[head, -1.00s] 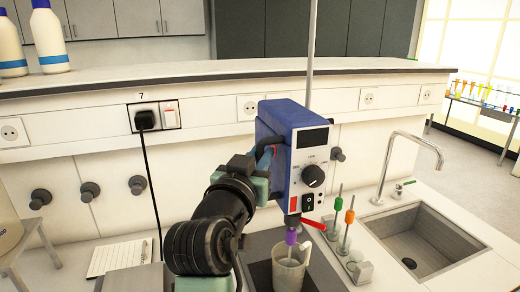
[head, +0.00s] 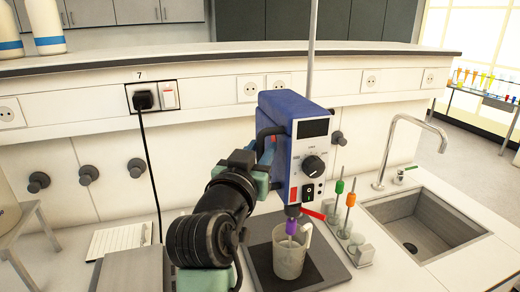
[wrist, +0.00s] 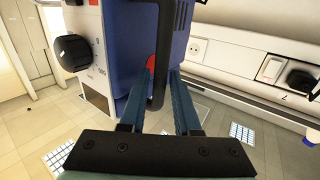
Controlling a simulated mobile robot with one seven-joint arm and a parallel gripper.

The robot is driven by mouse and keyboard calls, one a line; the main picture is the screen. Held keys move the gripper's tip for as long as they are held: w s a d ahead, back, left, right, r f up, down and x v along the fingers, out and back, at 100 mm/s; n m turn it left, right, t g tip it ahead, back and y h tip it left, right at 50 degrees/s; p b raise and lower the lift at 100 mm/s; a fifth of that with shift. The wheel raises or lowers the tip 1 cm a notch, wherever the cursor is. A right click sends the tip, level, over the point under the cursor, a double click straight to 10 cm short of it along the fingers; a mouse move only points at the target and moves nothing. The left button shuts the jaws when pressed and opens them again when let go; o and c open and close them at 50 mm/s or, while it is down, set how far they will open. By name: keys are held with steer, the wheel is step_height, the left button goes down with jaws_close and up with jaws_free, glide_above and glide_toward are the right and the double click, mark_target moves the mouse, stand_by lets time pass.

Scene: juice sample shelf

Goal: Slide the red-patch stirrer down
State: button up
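The red-patch stirrer (head: 290,130) is a blue box with a white front, a dark dial and a red patch at the front's lower left. It hangs upright on a tall metal rod (head: 312,60). Its purple-collared shaft (head: 291,227) points down into the mouth of a glass beaker (head: 288,262). My gripper (head: 268,147) is at the box's left side. In the wrist view, the stirrer's black handle (wrist: 159,60) runs between my gripper's blue fingers (wrist: 160,82), which appear closed around it. My arm hides part of the box's left side.
The beaker stands on a dark plate (head: 325,268). Close on the right are small stands with a green-topped stick (head: 339,187) and an orange-topped stick (head: 350,200). A sink (head: 430,225) with a tall tap (head: 397,130) lies farther right. A notepad (head: 115,240) lies left.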

steer(key=shift+s, duration=0.1)
steer(key=b+v, duration=0.3)
steer(key=v, duration=0.9)
steer(key=shift+s, duration=0.4)
steer(key=shift+a, duration=0.1)
